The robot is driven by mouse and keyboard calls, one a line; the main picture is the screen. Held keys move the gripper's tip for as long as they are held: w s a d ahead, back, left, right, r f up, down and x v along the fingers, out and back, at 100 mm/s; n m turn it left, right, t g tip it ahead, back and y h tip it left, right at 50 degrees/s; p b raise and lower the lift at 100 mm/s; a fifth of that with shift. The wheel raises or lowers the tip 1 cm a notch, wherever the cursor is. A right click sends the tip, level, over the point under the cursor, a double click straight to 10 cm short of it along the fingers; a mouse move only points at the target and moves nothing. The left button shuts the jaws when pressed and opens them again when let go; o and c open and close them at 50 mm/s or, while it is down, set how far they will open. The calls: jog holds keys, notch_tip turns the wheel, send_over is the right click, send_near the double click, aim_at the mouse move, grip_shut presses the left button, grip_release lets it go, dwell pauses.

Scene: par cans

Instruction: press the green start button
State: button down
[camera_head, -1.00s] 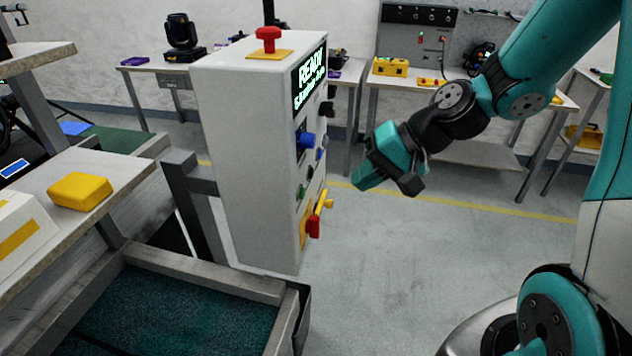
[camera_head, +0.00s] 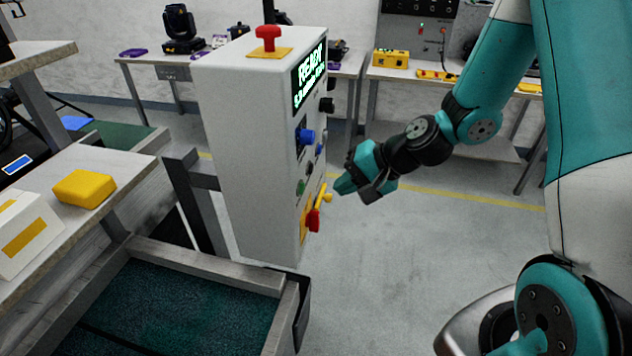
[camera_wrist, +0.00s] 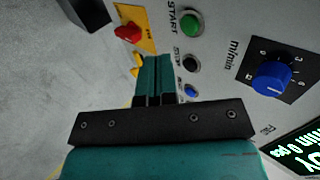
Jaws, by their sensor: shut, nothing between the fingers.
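The green start button (camera_wrist: 190,24) is at the top of the wrist view, beside the word START on the grey panel. In the head view the green button (camera_head: 300,187) shows edge-on on the right face of the control box (camera_head: 240,150). My gripper (camera_head: 341,187) is right of that face, apart from it in the head view. In the wrist view my gripper's fingers (camera_wrist: 154,62) are together and empty, and their tips lie left of and below the green button. A black stop button (camera_wrist: 190,63) is below the green one.
A red switch (camera_wrist: 130,32) on a yellow plate and a blue knob (camera_wrist: 271,80) flank the button. A red mushroom button (camera_head: 267,38) tops the box. A yellow block (camera_head: 84,188) lies on the left table. Open floor (camera_head: 400,260) lies right of the box.

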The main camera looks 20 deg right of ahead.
jog(key=w+a+f+p, duration=0.2)
jog(key=w+a, duration=0.1)
jog(key=a, duration=0.1)
jog(key=shift+w+a, duration=0.25)
jog(key=shift+a, duration=0.15)
jog(key=shift+w+a+r, duration=0.1)
jog(key=shift+w+a, duration=0.3)
jog(key=shift+a, duration=0.2)
jog(key=shift+r, duration=0.1)
jog(key=shift+a, duration=0.1)
jog(key=shift+s+d, duration=0.15)
jog(key=shift+d, duration=0.2)
jog(key=b, duration=0.3)
send_near(304, 189)
jog(key=s+d, duration=0.1)
jog(key=s+d+r, duration=0.1)
jog(key=d, duration=0.1)
jog(key=s+d, duration=0.1)
jog(key=shift+s+d+r, duration=0.15)
jog(key=shift+d+r, duration=0.1)
